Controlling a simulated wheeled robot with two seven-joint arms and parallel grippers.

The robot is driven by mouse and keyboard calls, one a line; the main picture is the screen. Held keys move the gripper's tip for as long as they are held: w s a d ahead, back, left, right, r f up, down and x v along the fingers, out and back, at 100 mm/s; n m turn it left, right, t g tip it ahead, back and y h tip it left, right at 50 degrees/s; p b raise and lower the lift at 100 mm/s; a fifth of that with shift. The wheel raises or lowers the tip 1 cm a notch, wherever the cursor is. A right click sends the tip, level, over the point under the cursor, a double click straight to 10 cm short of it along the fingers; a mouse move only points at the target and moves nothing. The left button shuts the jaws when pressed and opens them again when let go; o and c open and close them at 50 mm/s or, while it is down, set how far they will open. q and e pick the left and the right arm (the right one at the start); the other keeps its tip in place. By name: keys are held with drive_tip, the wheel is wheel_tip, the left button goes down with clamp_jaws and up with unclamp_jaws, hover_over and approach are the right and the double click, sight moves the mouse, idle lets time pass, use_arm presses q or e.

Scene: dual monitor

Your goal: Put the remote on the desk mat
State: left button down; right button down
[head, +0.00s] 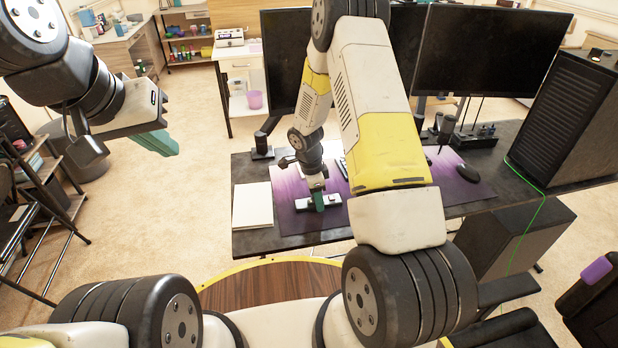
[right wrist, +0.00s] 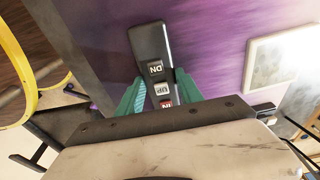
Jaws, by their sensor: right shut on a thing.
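The remote (right wrist: 152,62) is a dark bar with square buttons marked DN, UP and IN. In the right wrist view it lies between the teal fingers of my right gripper (right wrist: 158,92), which is shut on it. In the head view my right gripper (head: 318,197) holds the remote (head: 332,199) over the left front part of the purple desk mat (head: 289,217). I cannot tell whether the remote touches the mat. The mat also fills the background in the right wrist view (right wrist: 215,45). My left gripper (head: 155,142) hangs over the floor, away from the desk; its finger gap is unclear.
A white notepad (head: 252,205) lies left of the mat. A mouse (head: 467,173) is on the mat's right part. Monitors (head: 490,50) stand behind, and a black computer tower (head: 565,115) stands at the right. My right arm hides the mat's middle.

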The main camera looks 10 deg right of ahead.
drive_tip(key=c, duration=0.8)
unclamp_jaws()
drive_tip(key=shift+f, duration=0.1)
drive_tip(key=shift+o, duration=0.2)
wheel_tip(320, 180, up, 12)
drive_tip(key=a, duration=0.2)
wheel_tip(320, 180, up, 12)
drive_tip(key=n+t+y, duration=0.1)
drive_tip(key=n, duration=0.3)
hover_over(312, 200)
drive_tip(key=s, duration=0.4)
drive_tip(key=s+r+n+t+y, duration=0.3)
drive_tip(key=s+r+n+t, duration=0.2)
drive_tip(key=s+r+n, duration=0.9)
drive_tip(key=s+r, duration=0.2)
drive_tip(key=s, duration=0.4)
drive_tip(key=shift+d+r, duration=0.15)
drive_tip(key=shift+r, duration=0.1)
